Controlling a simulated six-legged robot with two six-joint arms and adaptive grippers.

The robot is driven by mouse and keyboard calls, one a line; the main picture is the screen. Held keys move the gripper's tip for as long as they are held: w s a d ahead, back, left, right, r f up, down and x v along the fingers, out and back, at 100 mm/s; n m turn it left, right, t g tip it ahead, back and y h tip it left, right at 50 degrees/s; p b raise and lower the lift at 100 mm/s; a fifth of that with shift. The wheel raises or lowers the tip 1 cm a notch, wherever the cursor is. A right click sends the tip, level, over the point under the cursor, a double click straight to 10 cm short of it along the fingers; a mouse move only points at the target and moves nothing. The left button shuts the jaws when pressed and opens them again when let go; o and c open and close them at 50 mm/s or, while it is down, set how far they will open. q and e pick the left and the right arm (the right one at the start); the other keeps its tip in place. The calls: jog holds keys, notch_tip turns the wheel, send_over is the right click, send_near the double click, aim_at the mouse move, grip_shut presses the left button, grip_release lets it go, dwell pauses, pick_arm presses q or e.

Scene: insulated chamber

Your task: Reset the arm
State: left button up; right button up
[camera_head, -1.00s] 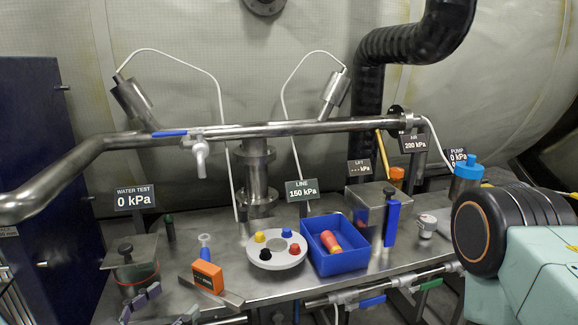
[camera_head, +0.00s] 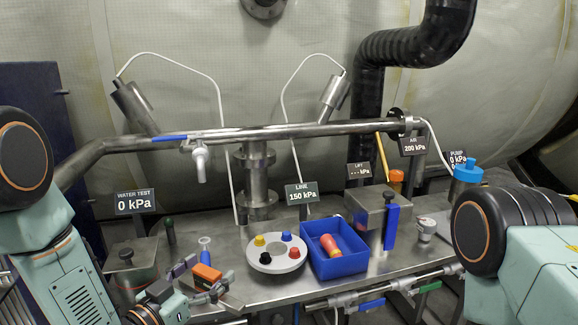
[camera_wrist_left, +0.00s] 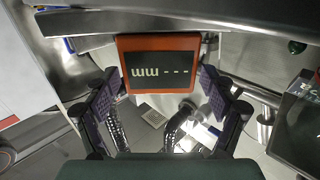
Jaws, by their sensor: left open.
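My left arm comes in from the lower left in the head view. My left gripper (camera_head: 207,272) is open, its two dark fingers spread at the small orange gauge (camera_head: 206,277) on the bench. In the left wrist view the gauge (camera_wrist_left: 158,64) sits between and just beyond the fingertips, its dark display reading "mm ---". I cannot tell whether a finger touches it. My right arm (camera_head: 530,250) shows at the right edge; its gripper is out of view.
A white round holder (camera_head: 275,266) with coloured knobs and a blue bin (camera_head: 340,264) with a red-orange part stand right of the gauge. A lidded pot (camera_head: 130,262) stands to its left. A steel pipe (camera_head: 300,130) with a blue-handled valve crosses above the bench (camera_head: 235,245).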

pick_arm(q)
notch_tip(320, 180, up, 3)
jog(key=shift+s+a+r+p, duration=0.1)
jog(key=shift+s+p, duration=0.05)
jog(key=shift+p, duration=0.85)
notch_tip(320, 180, up, 2)
jog(key=shift+r+p, duration=0.1)
jog(key=shift+p, duration=0.9)
jog(key=shift+r+p, duration=0.6)
jog(key=shift+r, duration=0.15)
jog(key=shift+f, duration=0.1)
